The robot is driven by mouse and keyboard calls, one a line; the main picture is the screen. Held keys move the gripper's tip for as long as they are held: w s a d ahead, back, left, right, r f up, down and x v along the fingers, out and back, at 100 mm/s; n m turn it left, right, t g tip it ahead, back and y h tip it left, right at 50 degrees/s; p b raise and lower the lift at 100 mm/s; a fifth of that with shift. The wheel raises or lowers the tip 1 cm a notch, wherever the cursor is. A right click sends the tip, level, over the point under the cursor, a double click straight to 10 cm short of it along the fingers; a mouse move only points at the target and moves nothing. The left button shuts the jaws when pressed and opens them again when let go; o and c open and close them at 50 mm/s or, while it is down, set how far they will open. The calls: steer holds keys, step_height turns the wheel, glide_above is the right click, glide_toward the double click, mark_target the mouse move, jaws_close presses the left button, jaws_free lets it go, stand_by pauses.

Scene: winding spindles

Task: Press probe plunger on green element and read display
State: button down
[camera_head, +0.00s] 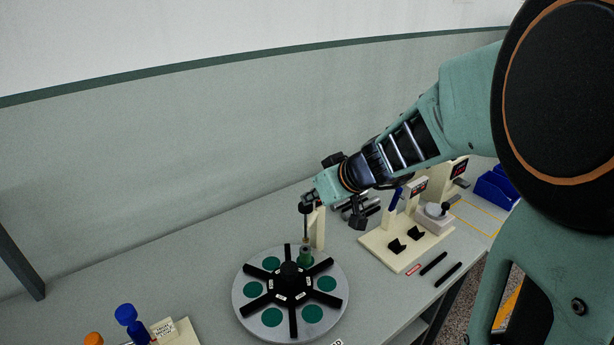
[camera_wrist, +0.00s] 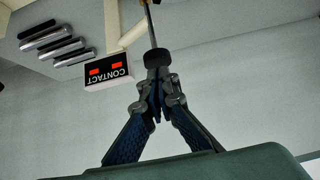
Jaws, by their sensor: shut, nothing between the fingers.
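The probe plunger is a thin upright rod with a dark round knob (camera_head: 305,208); the knob also shows in the wrist view (camera_wrist: 157,58). My gripper (camera_head: 311,199) is shut and empty, its fingertips (camera_wrist: 158,88) against or very close to the knob's top; I cannot tell which. The rod's lower end meets or hovers over a green element (camera_head: 305,257) at the back of the round grey plate (camera_head: 256,326). The display (camera_wrist: 107,73) reads CONTACT, upside down in the wrist view, with two red marks. Its face is not visible in the head view.
A black spoked hub (camera_head: 290,278) divides the plate's green discs. A cream post (camera_head: 319,228) stands beside the rod. A cream fixture board (camera_head: 405,245) lies to the right, with black rods (camera_head: 447,275) nearby. Blue and orange bottles (camera_head: 127,315) stand front left.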

steer(key=shift+f, duration=0.25)
